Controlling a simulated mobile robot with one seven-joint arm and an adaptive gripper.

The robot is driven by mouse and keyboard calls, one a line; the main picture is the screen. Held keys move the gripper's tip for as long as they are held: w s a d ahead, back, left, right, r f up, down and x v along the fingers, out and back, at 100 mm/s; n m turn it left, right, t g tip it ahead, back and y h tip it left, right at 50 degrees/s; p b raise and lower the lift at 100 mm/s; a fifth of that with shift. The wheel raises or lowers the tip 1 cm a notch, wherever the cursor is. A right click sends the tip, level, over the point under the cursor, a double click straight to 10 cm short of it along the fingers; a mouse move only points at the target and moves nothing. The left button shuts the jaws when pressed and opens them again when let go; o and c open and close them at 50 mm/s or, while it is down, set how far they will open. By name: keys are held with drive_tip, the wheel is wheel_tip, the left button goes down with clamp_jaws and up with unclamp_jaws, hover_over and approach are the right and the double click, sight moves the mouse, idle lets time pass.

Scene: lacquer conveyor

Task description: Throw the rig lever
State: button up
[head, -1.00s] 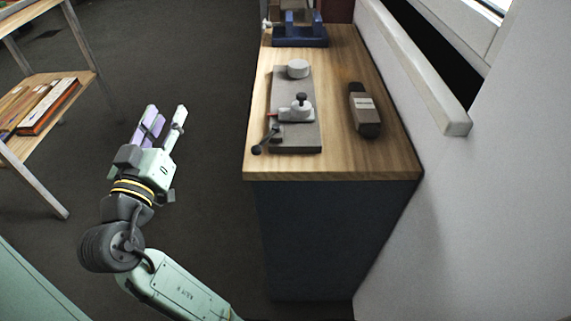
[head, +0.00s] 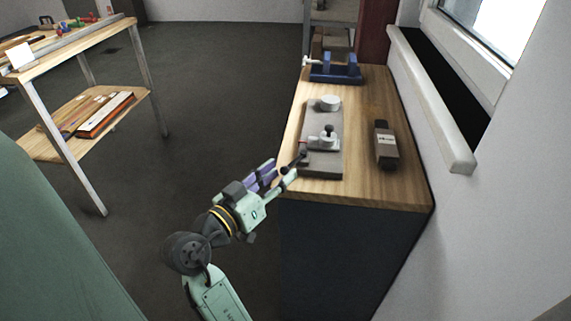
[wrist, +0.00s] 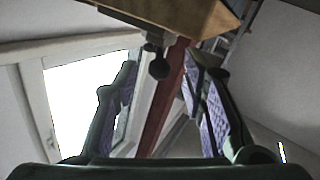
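The rig (head: 322,164) is a grey plate on the wooden counter, carrying a round white disc (head: 330,103) and a white block with a black knob (head: 328,131). Its dark lever (head: 301,157) sticks out past the plate's front left side, over the counter edge. My gripper (head: 281,169) is open at the counter's left edge, its purple-padded fingers around the lever's end. In the wrist view the lever's dark ball (wrist: 159,69) appears between the two spread fingers, with gaps on both sides. I cannot tell how deep it sits between them.
A dark brown box with a label (head: 386,146) lies right of the rig. A blue fixture (head: 335,70) stands at the counter's back. A wall and ledge (head: 436,105) bound the right side. A shelf table (head: 95,120) stands left, with open floor between.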

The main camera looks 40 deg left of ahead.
sight(294, 162)
drive_tip(key=shift+w, duration=1.45)
drive_tip(key=shift+c, duration=0.3)
clamp_jaws()
